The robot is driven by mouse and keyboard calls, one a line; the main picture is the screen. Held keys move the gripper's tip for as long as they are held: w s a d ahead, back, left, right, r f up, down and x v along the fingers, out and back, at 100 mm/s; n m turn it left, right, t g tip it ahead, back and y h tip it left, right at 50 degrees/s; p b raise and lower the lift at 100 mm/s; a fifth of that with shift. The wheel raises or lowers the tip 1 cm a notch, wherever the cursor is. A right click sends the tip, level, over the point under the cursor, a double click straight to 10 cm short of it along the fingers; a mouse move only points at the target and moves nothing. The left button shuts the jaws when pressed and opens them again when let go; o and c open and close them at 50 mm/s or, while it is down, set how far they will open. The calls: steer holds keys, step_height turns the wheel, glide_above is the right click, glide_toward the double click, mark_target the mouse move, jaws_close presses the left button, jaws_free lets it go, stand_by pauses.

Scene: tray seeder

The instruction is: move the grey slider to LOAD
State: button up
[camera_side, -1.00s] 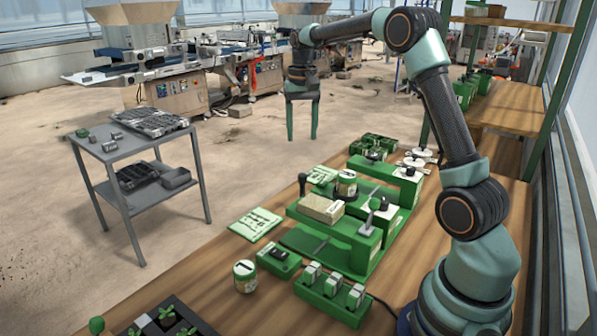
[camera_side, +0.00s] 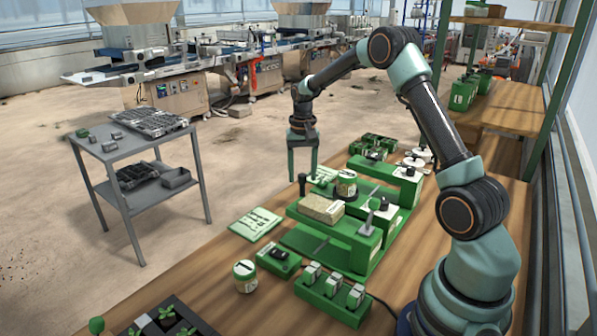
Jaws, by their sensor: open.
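The green tray seeder (camera_side: 352,242) stands on the wooden bench. A grey-beige block (camera_side: 321,209) sits on its left part; I cannot tell surely whether this is the grey slider. A dark upright knob (camera_side: 302,181) stands at the block's far left end. No LOAD mark is readable at this size. My gripper (camera_side: 303,168) points down with its two fingers apart and empty. In the picture its fingertips are just above the dark knob; the depth between them is unclear, and no contact shows.
A green card (camera_side: 256,223) lies at the left edge. A small post with a metal lever (camera_side: 369,222) rises on the seeder's right.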

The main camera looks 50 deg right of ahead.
steer(key=shift+f, duration=0.1)
jaws_close()
stand_by(1.4)
